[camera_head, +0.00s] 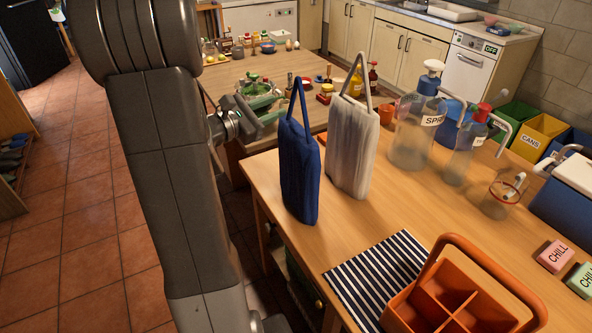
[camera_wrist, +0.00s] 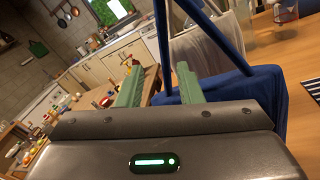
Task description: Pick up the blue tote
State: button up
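The blue tote (camera_head: 299,172) stands upright on the wooden table near its left edge, with its strap handle looped above it. My gripper (camera_head: 270,108) is just left of the tote's upper part. In the wrist view my gripper (camera_wrist: 159,72) has its two green fingers apart, with nothing clamped between them. The blue tote (camera_wrist: 245,92) fills the area right of and behind the right finger. One side of its handle shows between the fingers; I cannot tell how deep it lies there. The gripper body hides the tote's lower part in that view.
A pale tote (camera_head: 352,150) stands right behind the blue one. Clear spray bottles (camera_head: 415,130), a striped cloth (camera_head: 375,275) and an orange divided caddy (camera_head: 450,300) share the table (camera_head: 335,230). A second table (camera_head: 225,90) with small items stands behind.

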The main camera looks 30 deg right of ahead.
aim_at(292, 108)
jog(key=shift+s+p+x, duration=0.15)
jog(key=shift+p+x, duration=0.35)
jog(key=shift+x, duration=1.1)
jog(key=shift+s+p+x, duration=0.2)
jog(key=shift+p+x, duration=0.25)
jog(key=shift+x, duration=1.15)
jog(key=shift+f, duration=0.2)
grip_shut()
